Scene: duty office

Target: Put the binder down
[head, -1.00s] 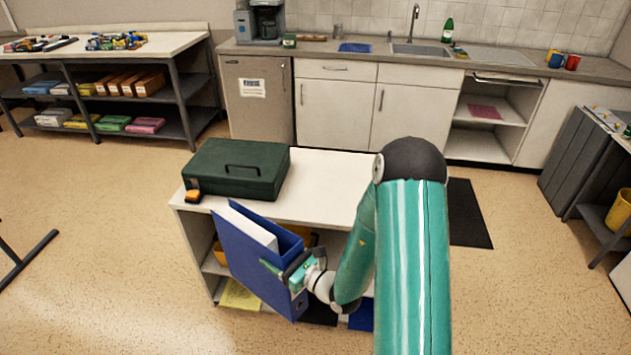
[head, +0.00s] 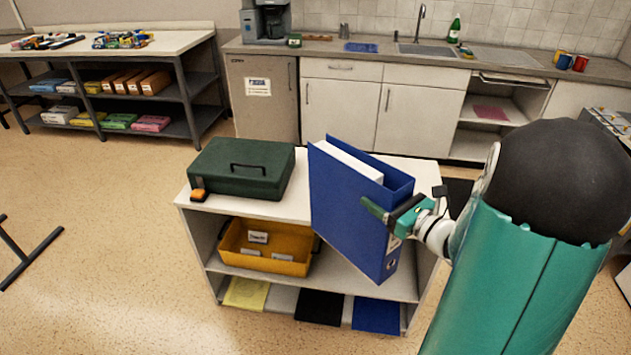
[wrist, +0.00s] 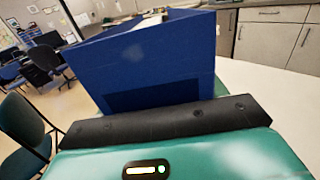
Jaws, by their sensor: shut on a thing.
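The blue binder (head: 350,217) with white pages inside is held tilted in front of the low white shelf unit (head: 391,171). It covers part of the top and the right side of the open shelf. My gripper (head: 388,215) is shut on the binder's right part, near its spine. In the wrist view the binder (wrist: 150,62) fills the space beyond my gripper (wrist: 165,120); its fingertips are not clear there. Whether the binder touches the shelf unit cannot be told.
A dark green case (head: 240,168) and a small orange-black item (head: 198,194) occupy the left of the unit's top. A yellow bin (head: 266,247) stands on the middle shelf. Yellow (head: 246,293), black (head: 319,307) and blue (head: 376,314) flat items lie below. The top's right part looks clear.

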